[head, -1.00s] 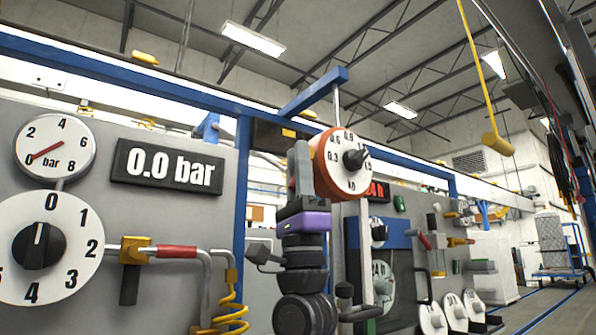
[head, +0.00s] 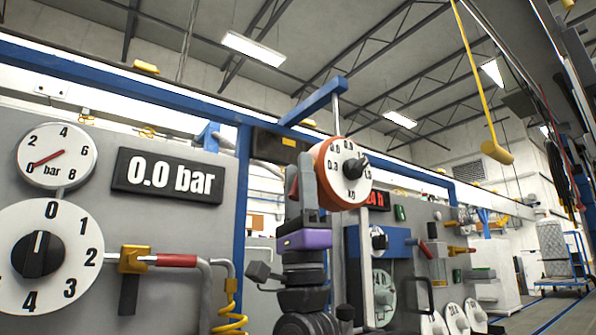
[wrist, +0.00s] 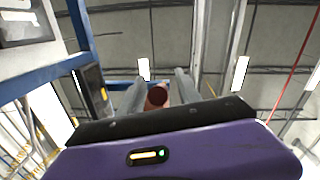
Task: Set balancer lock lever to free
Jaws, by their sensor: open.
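The balancer (head: 326,168) is a round orange-rimmed drum with a white dial marked in kg and a black knob (head: 353,167). It hangs from a blue beam in the head view. I cannot clearly make out its lock lever. My gripper (head: 303,172), grey fingers above a purple wrist, points up close to the left of the balancer and overlaps its edge in the picture. In the wrist view my gripper (wrist: 159,82) is open, and a round reddish-orange thing (wrist: 156,98) shows between the fingers, probably the balancer. I cannot tell whether they touch.
The blue overhead beam (head: 315,100) is just above the balancer. On the left, a panel carries a pressure gauge (head: 57,156), a 0.0 bar display (head: 167,176) and a rotary dial (head: 75,250). A yellow pendant (head: 496,152) hangs at right.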

